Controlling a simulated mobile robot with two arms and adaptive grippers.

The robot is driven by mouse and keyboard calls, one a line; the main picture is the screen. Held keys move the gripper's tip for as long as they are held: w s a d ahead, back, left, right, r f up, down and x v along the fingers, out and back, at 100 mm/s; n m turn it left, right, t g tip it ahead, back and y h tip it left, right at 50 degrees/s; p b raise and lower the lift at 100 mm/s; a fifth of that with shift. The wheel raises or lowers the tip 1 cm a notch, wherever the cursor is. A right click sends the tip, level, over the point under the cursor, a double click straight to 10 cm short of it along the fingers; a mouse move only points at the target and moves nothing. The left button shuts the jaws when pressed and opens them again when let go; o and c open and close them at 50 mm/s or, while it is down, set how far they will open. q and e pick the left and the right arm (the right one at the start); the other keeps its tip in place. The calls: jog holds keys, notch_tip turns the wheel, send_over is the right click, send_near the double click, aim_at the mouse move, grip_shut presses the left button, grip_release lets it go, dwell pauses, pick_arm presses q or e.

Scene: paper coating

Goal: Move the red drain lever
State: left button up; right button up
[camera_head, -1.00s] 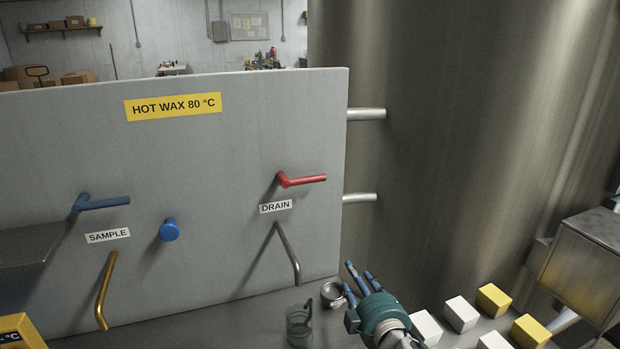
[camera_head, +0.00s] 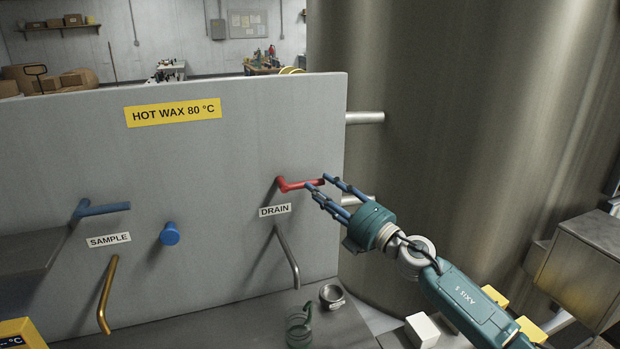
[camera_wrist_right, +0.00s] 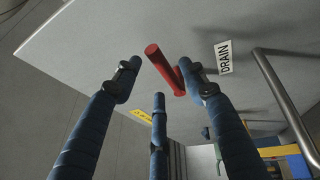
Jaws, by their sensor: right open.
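The red drain lever (camera_head: 300,185) sticks out to the right from the grey panel, above the DRAIN label (camera_head: 275,210). It lies about level. My right gripper (camera_head: 328,182) is open, with its blue fingers at the lever's free end. In the right wrist view the red lever (camera_wrist_right: 165,70) shows between the spread fingers of my right gripper (camera_wrist_right: 160,85), close to the right-hand finger. I cannot tell whether that finger touches it. My left gripper is not in view.
A grey drain pipe (camera_head: 288,255) hangs below the label. A glass jug (camera_head: 298,328) and a small metal cup (camera_head: 332,295) stand on the bench below. A blue sample lever (camera_head: 103,209) and blue knob (camera_head: 169,234) are farther left. A large steel tank (camera_head: 450,120) stands behind.

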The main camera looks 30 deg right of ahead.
aim_at(313, 184)
jog(key=shift+p+x, duration=0.55)
jog(key=shift+x, duration=1.8)
jog(key=shift+c, duration=0.5)
grip_shut()
